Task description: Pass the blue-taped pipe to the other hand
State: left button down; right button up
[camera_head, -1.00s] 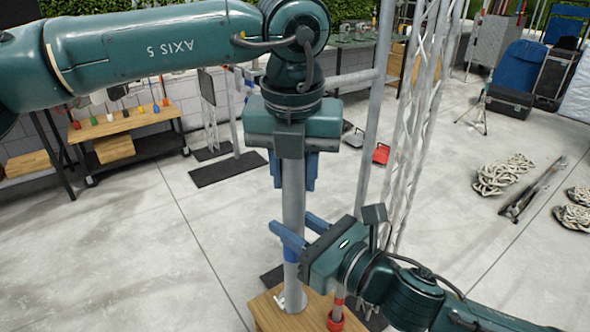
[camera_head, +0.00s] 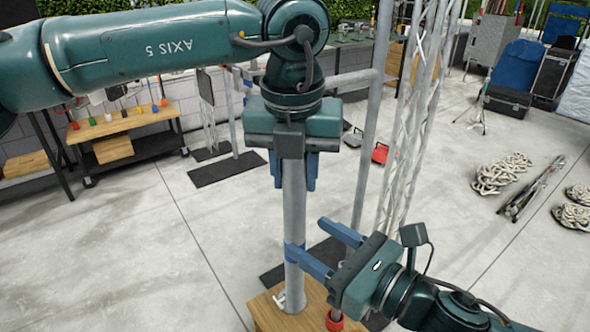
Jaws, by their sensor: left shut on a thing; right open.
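The blue-taped pipe (camera_head: 294,205) is a grey tube hanging upright at the middle of the head view. Its blue tape band shows low on it, partly covered by a right finger. My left gripper (camera_head: 294,178) points down and is shut on the pipe's upper part. My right gripper (camera_head: 308,236) is open, its two blue fingers apart and pointing up-left. The tip of its lower finger overlaps the pipe at the tape; the upper finger is to the pipe's right. Whether that tip touches the pipe cannot be told.
A wooden top (camera_head: 264,318) is below the pipe, with a red-based post (camera_head: 334,322) on it. A lattice truss (camera_head: 410,130) and grey poles rise just behind my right gripper. Coiled ropes (camera_head: 500,174) lie at the right. The floor at the left is open.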

jog(key=shift+v, duration=0.9)
jog(key=shift+s+d+f, duration=0.1)
jog(key=shift+f+m, duration=0.35)
jog(key=shift+m, duration=0.55)
notch_tip(320, 180, down, 14)
jog(key=d+m+h, duration=0.2)
jog(key=m+h, duration=0.3)
jog(key=m, duration=1.8)
jog(key=s+d+f+m+g+h, duration=0.1)
jog(key=s+d+f+m+h, duration=0.1)
jog(key=s+f+m, duration=0.2)
jog(key=s+d+f+m+g+h, duration=0.1)
jog(key=s+f+m, duration=0.3)
jog(key=f+m, duration=0.7)
jog(key=shift+d+m+g+h, duration=0.3)
jog(key=shift+d+m+h, duration=0.1)
jog(key=shift+d+m, duration=0.4)
jog(key=shift+s+a, duration=0.1)
